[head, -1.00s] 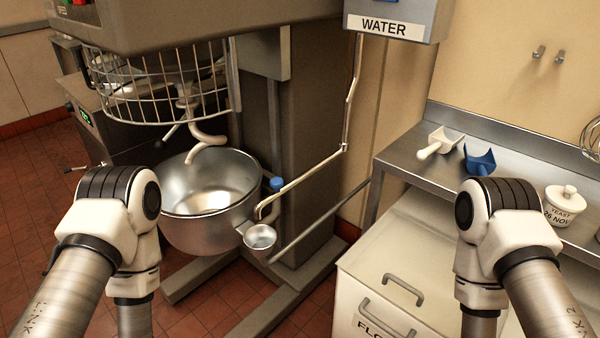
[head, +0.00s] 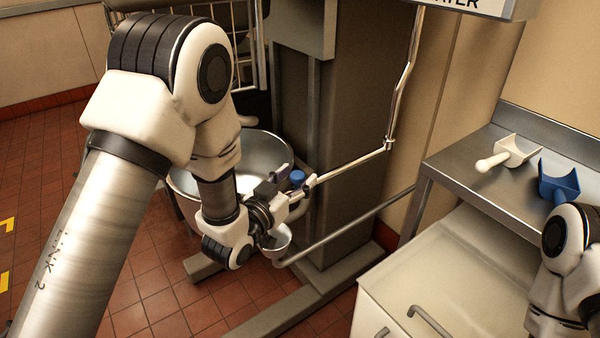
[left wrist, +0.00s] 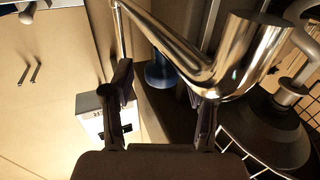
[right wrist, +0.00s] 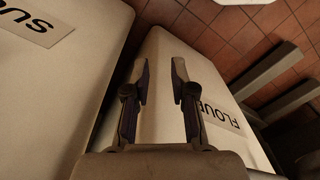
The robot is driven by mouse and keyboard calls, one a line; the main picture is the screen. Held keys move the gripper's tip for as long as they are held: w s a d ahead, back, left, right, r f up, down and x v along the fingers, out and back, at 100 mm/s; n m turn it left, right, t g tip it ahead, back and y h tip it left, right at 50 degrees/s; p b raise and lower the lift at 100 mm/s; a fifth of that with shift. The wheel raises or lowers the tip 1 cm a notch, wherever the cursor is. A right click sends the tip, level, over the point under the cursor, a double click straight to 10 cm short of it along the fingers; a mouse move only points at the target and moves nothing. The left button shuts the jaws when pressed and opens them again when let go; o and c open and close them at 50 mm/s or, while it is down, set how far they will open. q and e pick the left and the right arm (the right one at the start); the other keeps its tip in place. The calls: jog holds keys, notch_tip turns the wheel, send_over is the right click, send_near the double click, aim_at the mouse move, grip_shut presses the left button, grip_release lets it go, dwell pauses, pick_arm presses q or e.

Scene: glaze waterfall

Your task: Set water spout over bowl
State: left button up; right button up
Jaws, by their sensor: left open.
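The steel bowl (head: 262,152) stands under the mixer, partly hidden behind my left arm. The thin metal water spout (head: 350,166) slopes from its elbow by the column down left to the bowl's right side. My left gripper (head: 302,190) is open at the spout's outer end and hides its tip. In the left wrist view the shiny spout (left wrist: 180,55) crosses close in front of the open fingers (left wrist: 163,100); I cannot tell whether they touch it. My right gripper (right wrist: 160,78) is open and empty above the flour bin (right wrist: 205,95).
A small metal cup (head: 279,240) sits below the spout's end, partly hidden. The mixer column (head: 360,120) and a low rail (head: 350,225) are nearby. A white scoop (head: 510,150) and blue scoop (head: 558,182) lie on the counter.

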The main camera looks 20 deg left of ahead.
pick_arm(q)
jog(key=shift+w+d, duration=0.1)
jog(key=shift+w, duration=0.45)
grip_shut()
